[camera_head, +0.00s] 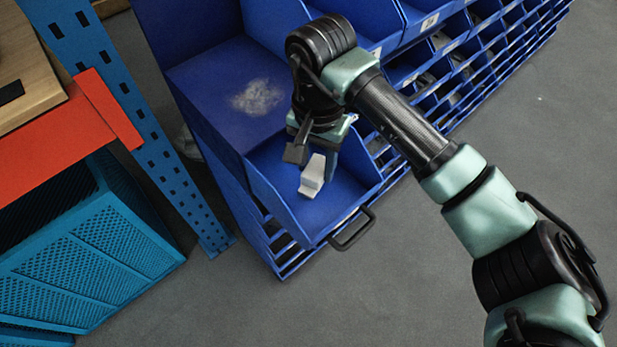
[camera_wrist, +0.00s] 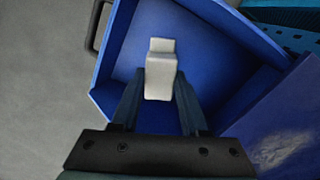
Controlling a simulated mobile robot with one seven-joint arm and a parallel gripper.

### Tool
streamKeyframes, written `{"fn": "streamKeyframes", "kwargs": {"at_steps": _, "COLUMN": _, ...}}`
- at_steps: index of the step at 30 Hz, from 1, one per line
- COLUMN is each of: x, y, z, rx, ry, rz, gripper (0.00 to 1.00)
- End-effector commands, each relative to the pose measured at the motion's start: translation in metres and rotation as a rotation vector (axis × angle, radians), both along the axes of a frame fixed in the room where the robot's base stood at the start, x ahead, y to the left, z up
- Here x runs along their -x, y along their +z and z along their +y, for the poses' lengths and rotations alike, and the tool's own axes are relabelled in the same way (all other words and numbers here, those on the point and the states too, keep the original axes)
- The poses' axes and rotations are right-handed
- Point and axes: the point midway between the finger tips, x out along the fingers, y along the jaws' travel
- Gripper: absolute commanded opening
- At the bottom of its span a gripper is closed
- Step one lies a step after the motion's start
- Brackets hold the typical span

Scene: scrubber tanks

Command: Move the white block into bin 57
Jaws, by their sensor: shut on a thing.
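The white block (camera_head: 313,174) is a small pale stepped piece. My gripper (camera_head: 314,158) points down and is shut on it. In the wrist view the block (camera_wrist: 160,70) sits between the two fingers of my gripper (camera_wrist: 157,90), its far end sticking out past them. Both are over or inside an open blue bin (camera_head: 350,192) at the near end of the rack. The bin also shows in the wrist view (camera_wrist: 205,30). I cannot tell whether the block touches its floor. No number is readable on this bin, so I cannot tell whether it is bin 57.
A flat blue top (camera_head: 205,83) with a pale scuffed patch lies left of the bin. More blue bins (camera_head: 435,22) run off to the upper right. A black handle (camera_head: 352,229) juts from the front. A blue perforated post (camera_head: 140,130) stands left. Grey floor is clear on the right.

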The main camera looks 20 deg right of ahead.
Motion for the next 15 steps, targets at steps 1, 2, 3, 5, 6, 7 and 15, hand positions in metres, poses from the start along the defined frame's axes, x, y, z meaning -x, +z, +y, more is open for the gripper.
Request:
{"fn": "streamKeyframes", "kwargs": {"at_steps": 1, "x": 0.001, "y": -0.009, "z": 0.001, "rx": -0.003, "ry": 0.0, "rz": 0.001, "gripper": 0.0}}
{"fn": "streamKeyframes", "kwargs": {"at_steps": 2, "x": 0.001, "y": -0.013, "z": 0.001, "rx": -0.002, "ry": -0.001, "rz": 0.002, "gripper": 0.0}}
{"fn": "streamKeyframes", "kwargs": {"at_steps": 3, "x": 0.0, "y": -0.017, "z": 0.0, "rx": -0.001, "ry": -0.001, "rz": 0.0, "gripper": 0.0}}
{"fn": "streamKeyframes", "kwargs": {"at_steps": 5, "x": 0.0, "y": -0.021, "z": 0.0, "rx": -0.001, "ry": 0.0, "rz": -0.001, "gripper": 0.0}}
{"fn": "streamKeyframes", "kwargs": {"at_steps": 6, "x": 0.0, "y": -0.023, "z": 0.0, "rx": -0.001, "ry": 0.0, "rz": -0.001, "gripper": 0.0}}
{"fn": "streamKeyframes", "kwargs": {"at_steps": 7, "x": 0.0, "y": -0.026, "z": 0.0, "rx": -0.001, "ry": 0.0, "rz": -0.001, "gripper": 0.0}}
{"fn": "streamKeyframes", "kwargs": {"at_steps": 15, "x": 0.0, "y": -0.059, "z": 0.001, "rx": -0.001, "ry": 0.002, "rz": -0.001, "gripper": 0.0}}
